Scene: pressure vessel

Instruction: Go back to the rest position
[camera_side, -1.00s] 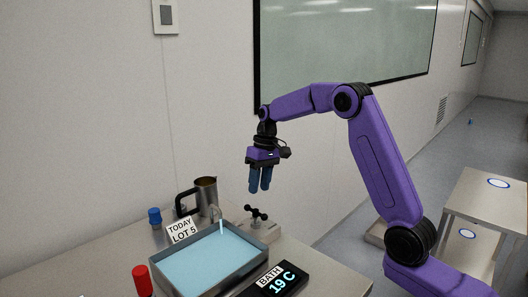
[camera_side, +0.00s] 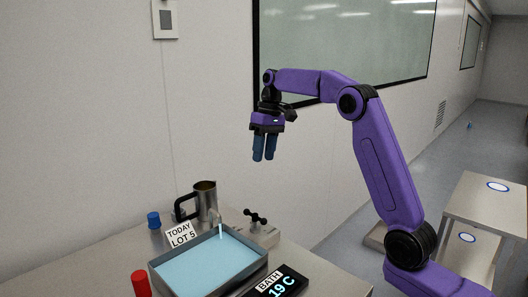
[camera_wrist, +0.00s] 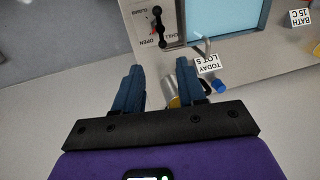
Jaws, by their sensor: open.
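My gripper (camera_side: 264,158) hangs in the air above the bench's back edge, fingers pointing down. Its two blue fingers are apart with nothing between them. In the wrist view my gripper (camera_wrist: 159,66) also shows empty, with the metal jug (camera_wrist: 172,98) partly hidden behind the right finger. The black-handled valve (camera_side: 256,217) stands on the bench below. In the wrist view the black handle (camera_wrist: 158,25) lies on a plate marked CLOSED, OPEN and CHILL.
The air around my gripper is free.

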